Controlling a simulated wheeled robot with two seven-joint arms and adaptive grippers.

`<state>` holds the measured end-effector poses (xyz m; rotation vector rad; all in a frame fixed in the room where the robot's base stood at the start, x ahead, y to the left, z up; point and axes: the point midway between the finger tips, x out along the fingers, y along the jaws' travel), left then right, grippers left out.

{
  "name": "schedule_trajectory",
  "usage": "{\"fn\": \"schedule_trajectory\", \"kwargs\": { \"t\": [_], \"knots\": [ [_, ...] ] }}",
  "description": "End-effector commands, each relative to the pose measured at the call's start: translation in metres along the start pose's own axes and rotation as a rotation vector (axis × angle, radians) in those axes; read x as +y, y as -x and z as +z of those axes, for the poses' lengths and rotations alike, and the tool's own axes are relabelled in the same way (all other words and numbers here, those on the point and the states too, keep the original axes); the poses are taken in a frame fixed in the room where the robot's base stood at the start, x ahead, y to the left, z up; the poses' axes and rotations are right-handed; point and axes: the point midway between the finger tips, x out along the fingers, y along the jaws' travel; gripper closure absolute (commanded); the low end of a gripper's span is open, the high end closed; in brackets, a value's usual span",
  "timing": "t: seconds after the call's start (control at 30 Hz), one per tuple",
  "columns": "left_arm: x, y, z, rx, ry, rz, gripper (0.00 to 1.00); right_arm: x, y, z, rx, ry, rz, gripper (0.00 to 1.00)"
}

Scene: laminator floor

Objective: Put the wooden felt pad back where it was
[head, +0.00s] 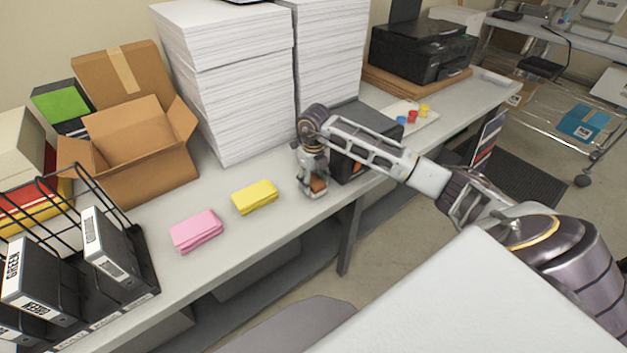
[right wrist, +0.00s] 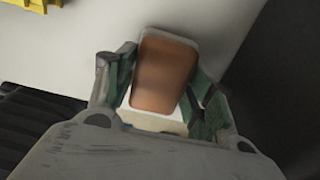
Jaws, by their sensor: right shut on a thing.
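The wooden felt pad (right wrist: 165,72), a brown block with rounded corners and a pale edge, is between the fingers of my right gripper (right wrist: 160,85) in the right wrist view. In the head view the right gripper (head: 314,186) points down at the table near its front edge, with the brown pad (head: 318,184) showing between its fingers. The gripper is shut on the pad. I cannot tell whether the pad touches the table. My left gripper is not in view.
A yellow cloth stack (head: 255,196) and a pink one (head: 196,231) lie left of the gripper on the table (head: 225,262). A dark box (head: 366,125) stands close on the right. Tall paper stacks (head: 230,80) and an open carton (head: 135,150) stand behind.

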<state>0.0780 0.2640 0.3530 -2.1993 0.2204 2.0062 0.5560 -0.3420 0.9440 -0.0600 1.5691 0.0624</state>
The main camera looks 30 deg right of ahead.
Motion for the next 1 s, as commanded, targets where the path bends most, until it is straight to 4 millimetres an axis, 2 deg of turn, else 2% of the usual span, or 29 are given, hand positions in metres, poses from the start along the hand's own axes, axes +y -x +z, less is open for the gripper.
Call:
{"fn": "schedule_trajectory", "kwargs": {
  "t": [0.4, 0.43, 0.6, 1.0],
  "knots": [
    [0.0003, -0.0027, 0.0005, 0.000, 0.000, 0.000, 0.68, -0.0001, -0.0035, 0.0002, -0.001, 0.000, 0.000, 0.69],
    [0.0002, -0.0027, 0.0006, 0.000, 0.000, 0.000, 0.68, -0.0001, -0.0037, 0.0001, 0.000, 0.000, 0.000, 0.46],
    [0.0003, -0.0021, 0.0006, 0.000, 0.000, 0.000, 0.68, 0.0000, -0.0030, 0.0001, 0.000, 0.000, 0.000, 0.25],
    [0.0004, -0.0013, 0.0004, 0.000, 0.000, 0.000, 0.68, 0.0001, -0.0021, 0.0001, 0.000, 0.000, 0.000, 0.25]
  ]
}}
